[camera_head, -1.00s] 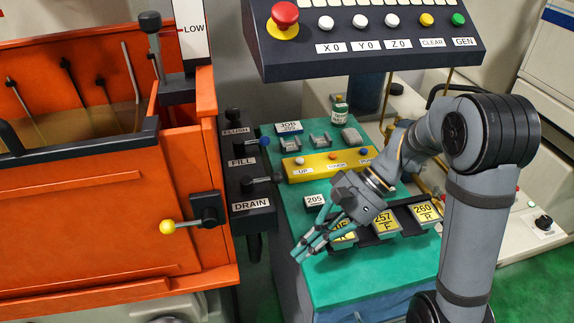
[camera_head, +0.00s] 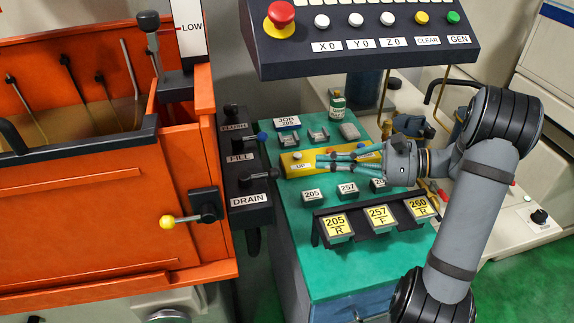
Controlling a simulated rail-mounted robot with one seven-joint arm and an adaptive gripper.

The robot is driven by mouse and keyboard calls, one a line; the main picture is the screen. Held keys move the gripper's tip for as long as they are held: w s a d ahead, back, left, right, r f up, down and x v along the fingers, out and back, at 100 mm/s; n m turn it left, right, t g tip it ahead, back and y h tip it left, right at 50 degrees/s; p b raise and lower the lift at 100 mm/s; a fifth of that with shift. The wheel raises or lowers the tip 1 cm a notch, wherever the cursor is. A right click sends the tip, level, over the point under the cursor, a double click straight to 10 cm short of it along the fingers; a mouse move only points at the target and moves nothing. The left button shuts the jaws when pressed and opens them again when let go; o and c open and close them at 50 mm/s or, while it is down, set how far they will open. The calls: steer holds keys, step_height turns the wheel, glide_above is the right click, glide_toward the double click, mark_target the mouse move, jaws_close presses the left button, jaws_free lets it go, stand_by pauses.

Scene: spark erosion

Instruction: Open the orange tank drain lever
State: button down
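The orange tank (camera_head: 85,215) fills the left side. A black valve panel (camera_head: 243,222) on its right side carries levers labelled FLUSH, FILL and DRAIN. The drain lever (camera_head: 258,178), dark with a black knob, sticks out to the right above the DRAIN label (camera_head: 249,200). My gripper (camera_head: 320,164) is right of the lever, apart from it, over the green bench by the yellow button box. Its teal fingers point left, spread apart with nothing between them. A separate yellow-knobbed lever (camera_head: 185,218) sits on the tank's front.
A dark control console (camera_head: 365,55) overhangs the back. The bench strip beside the valve panel is clear.

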mark_target(259, 177)
steer(key=a+p, duration=0.1)
steer(key=a, duration=0.2)
steer(key=a+p, duration=0.2)
steer(key=a, duration=0.1)
steer(key=s+a+p, duration=0.1)
steer(key=a+p, duration=0.1)
steer(key=a, duration=0.1)
steer(key=shift+s+a+r, duration=0.1)
steer(key=shift+a+r, duration=0.05)
steer(key=shift+a, duration=0.1)
steer(key=shift+d, duration=0.2)
